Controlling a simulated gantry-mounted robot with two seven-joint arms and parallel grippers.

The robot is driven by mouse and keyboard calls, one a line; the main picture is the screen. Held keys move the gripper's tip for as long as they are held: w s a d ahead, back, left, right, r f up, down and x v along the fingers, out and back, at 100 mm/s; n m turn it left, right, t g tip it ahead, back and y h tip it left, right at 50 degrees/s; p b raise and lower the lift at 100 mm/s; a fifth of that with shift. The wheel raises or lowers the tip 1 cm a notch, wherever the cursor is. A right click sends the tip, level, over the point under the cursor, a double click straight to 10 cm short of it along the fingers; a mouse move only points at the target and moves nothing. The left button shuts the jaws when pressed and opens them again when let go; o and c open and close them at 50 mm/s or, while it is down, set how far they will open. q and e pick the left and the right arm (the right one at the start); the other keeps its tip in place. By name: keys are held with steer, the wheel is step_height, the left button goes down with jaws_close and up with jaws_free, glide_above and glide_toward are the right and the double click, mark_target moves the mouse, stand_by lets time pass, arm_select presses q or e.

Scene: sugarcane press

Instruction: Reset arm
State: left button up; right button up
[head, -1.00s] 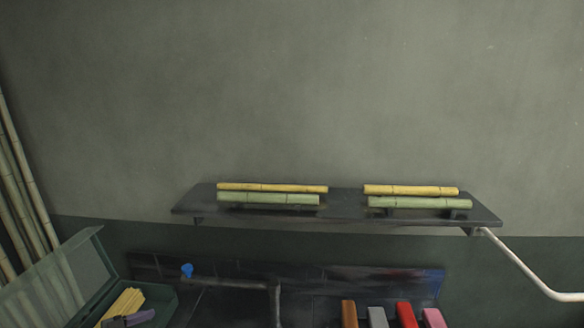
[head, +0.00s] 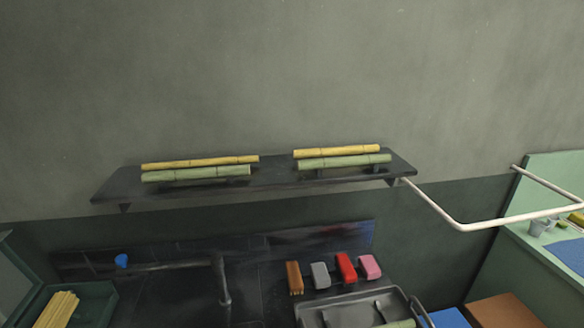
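Neither of my grippers nor my arms shows in the head view. A dark wall shelf (head: 275,175) holds yellow cane pieces (head: 336,151) and green cane pieces (head: 344,162), in a left group and a right group. Another green cane piece (head: 398,324) shows at the bottom edge, by a dark metal tray (head: 312,315).
A green box (head: 97,301) with yellow sticks (head: 57,310) stands at lower left. A faucet (head: 222,280) with a blue knob (head: 121,261) and several coloured blocks (head: 346,266) are below the shelf. A white rail (head: 440,212) juts out at right, near a green counter (head: 530,268).

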step_height(320, 180, down, 11)
steer(key=b, duration=1.1)
step_height(320, 180, up, 36)
steer(key=p, duration=3.5)
steer(key=shift+f, duration=0.2)
steer(key=shift+d+f, duration=0.1)
